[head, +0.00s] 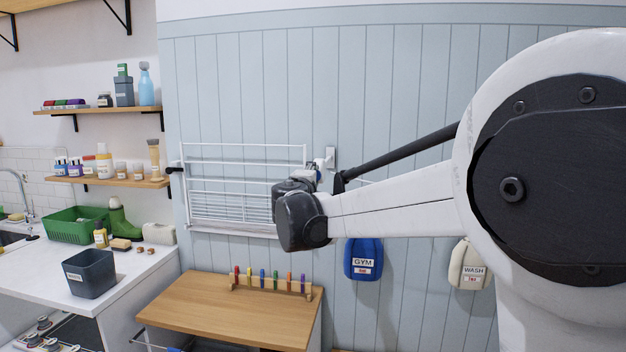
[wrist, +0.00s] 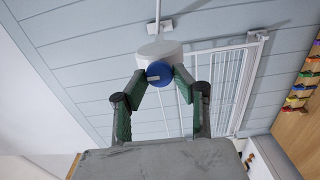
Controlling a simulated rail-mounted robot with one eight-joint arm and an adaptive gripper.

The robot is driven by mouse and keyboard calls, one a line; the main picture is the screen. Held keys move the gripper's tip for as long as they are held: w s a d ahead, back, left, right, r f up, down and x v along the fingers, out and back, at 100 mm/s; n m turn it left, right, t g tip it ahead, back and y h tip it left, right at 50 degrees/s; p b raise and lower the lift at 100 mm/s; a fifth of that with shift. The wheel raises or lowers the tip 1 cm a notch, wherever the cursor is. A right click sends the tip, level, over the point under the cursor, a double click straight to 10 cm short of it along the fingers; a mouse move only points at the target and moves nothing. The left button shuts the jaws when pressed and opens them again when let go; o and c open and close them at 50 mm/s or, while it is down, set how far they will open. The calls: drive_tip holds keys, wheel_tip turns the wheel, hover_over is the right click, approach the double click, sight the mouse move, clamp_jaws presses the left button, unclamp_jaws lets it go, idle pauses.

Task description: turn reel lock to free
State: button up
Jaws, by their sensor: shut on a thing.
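The reel lock (wrist: 159,74) is a round blue knob with a pale mark across its face, in the upper middle of the wrist view. It sits on the front of a white rounded reel (wrist: 158,48) on the wall. My gripper (wrist: 160,79) has green-lined fingers that are shut on the blue knob, one at each side. In the head view the white reel (head: 328,158) shows only in part beyond my arm. My fingers and the knob are mostly hidden there.
A white drying rack (head: 230,160) hangs on the panelled wall beside the reel. A wooden worktop (head: 190,310) with a row of coloured pegs (head: 270,281) stands below. A blue GYM bag (head: 363,258) and a cream WASH bag (head: 468,264) hang to the right.

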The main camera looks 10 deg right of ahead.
idle(0.3)
drive_tip(key=o, duration=1.1)
drive_tip(key=shift+s, duration=0.1)
drive_tip(key=v, duration=1.2)
